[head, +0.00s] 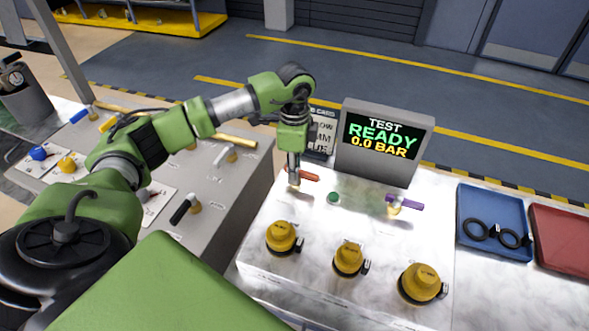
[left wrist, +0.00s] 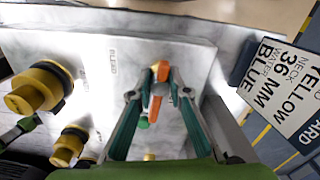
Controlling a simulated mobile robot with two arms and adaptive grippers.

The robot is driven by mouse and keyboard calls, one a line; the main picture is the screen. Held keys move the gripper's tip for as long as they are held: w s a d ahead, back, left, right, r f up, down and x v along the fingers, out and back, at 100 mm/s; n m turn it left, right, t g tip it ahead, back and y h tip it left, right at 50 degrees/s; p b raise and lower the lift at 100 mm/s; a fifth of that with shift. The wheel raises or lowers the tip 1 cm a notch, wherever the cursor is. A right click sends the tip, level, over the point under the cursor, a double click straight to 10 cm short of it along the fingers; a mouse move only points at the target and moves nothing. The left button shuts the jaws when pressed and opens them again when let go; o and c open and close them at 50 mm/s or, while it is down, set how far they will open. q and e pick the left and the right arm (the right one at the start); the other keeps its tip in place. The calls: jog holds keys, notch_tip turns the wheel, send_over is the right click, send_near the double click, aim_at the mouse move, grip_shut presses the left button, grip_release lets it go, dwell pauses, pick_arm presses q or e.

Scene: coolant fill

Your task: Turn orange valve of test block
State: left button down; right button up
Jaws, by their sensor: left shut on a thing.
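The orange valve (head: 309,175) is on the pale top of the test block (head: 345,222), at its back left. Its handle points to the right in the head view. My left gripper (head: 293,182) reaches down onto this valve from above. In the left wrist view the orange handle (left wrist: 155,108) lies between the two fingers of my left gripper (left wrist: 159,94), which is shut on it. The gripper hides part of the valve in the head view. The block's screen (head: 381,138) reads TEST READY 0.0 BAR. My right gripper is not in view.
A green button (head: 333,197) and a purple-handled valve (head: 404,203) stand right of the orange valve. Several yellow caps, one at the front left (head: 283,237), line the front. A blue tray (head: 492,208) with black rings and a red tray (head: 562,240) lie at right.

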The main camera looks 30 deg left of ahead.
pick_arm(q)
jog(key=shift+w+r+n, duration=0.1)
jog(key=shift+n, duration=0.5)
jog(key=c, duration=1.9)
grip_release()
notch_tip(320, 180, up, 12)
